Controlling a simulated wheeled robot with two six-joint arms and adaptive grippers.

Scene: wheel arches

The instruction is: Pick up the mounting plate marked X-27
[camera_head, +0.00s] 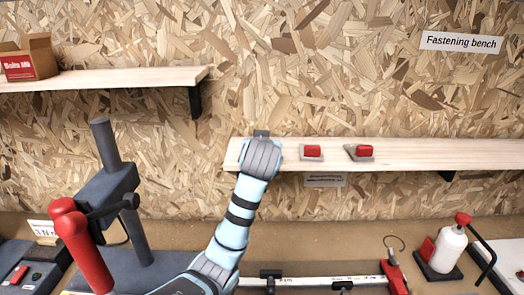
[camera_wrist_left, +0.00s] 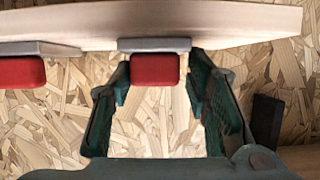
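Two grey plates with red blocks on them, one nearer my arm (camera_head: 311,152) and one farther right (camera_head: 362,153), lie on the wooden shelf (camera_head: 430,153). In the left wrist view, a grey plate with a red block (camera_wrist_left: 155,66) is between and beyond the fingers of my left gripper (camera_wrist_left: 162,88). The gripper is open, with a finger on each side of the red block; whether they touch it I cannot tell. Another such plate (camera_wrist_left: 20,68) is to its left. In the head view my left wrist covers the gripper's fingers. No X-27 marking is legible.
An upper left shelf (camera_head: 120,79) holds a cardboard box (camera_head: 28,58). Below, the bench has a grey press-like stand with a red handle (camera_head: 80,245), a clamp bar (camera_head: 330,282) and a white bottle (camera_head: 448,248). A chipboard wall stands behind the shelf.

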